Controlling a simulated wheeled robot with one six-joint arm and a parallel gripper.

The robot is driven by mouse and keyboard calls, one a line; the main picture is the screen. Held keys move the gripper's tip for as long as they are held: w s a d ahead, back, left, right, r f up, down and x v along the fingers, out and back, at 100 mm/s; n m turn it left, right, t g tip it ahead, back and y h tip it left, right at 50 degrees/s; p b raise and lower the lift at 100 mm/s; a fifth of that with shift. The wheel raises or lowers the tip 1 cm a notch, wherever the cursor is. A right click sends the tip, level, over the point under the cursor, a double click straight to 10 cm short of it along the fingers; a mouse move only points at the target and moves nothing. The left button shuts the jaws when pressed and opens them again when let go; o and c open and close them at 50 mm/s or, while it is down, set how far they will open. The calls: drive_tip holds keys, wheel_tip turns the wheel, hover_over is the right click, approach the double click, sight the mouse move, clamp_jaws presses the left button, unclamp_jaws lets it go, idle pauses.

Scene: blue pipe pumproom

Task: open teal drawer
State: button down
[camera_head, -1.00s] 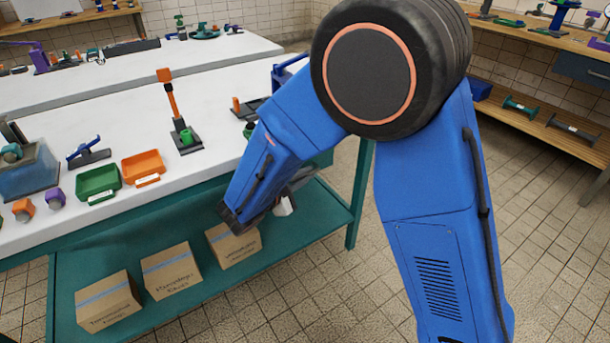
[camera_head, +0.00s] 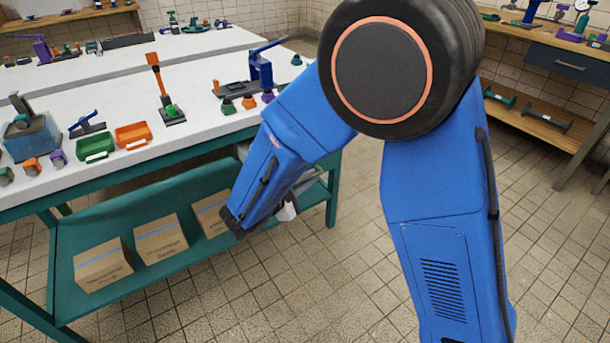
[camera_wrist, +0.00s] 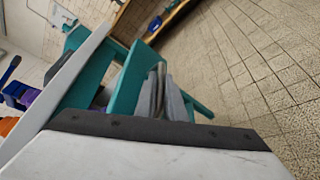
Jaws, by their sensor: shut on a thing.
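The teal drawer front (camera_wrist: 128,82) shows in the wrist view, standing out from the teal bench frame with a gap behind it, so the drawer looks partly open. My gripper (camera_wrist: 163,98) has its grey fingers closed at the outer face of this front, around its handle (camera_wrist: 158,85). The handle is mostly hidden by the fingers. In the head view my blue arm covers the drawer front and the gripper tips. Only a small grey piece, perhaps the drawer's side, shows behind the arm under the bench edge.
The white bench top (camera_head: 205,120) carries a green tray (camera_head: 95,147), an orange tray (camera_head: 133,135) and a blue press (camera_head: 261,68). Cardboard boxes (camera_head: 160,238) stand on its teal lower shelf (camera_head: 75,240). Tiled floor (camera_head: 340,270) is clear in front.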

drive_tip(key=shift+s+d, duration=0.35)
drive_tip(key=shift+s, duration=0.2)
drive_tip(key=shift+s+d, duration=0.3)
drive_tip(key=shift+s, duration=0.2)
drive_tip(key=c, duration=2.1)
unclamp_jaws()
drive_tip(key=v, duration=1.7)
drive_tip(key=shift+s+a+f, duration=0.1)
drive_tip(key=shift+s+a, duration=0.05)
drive_tip(key=shift+a, duration=0.05)
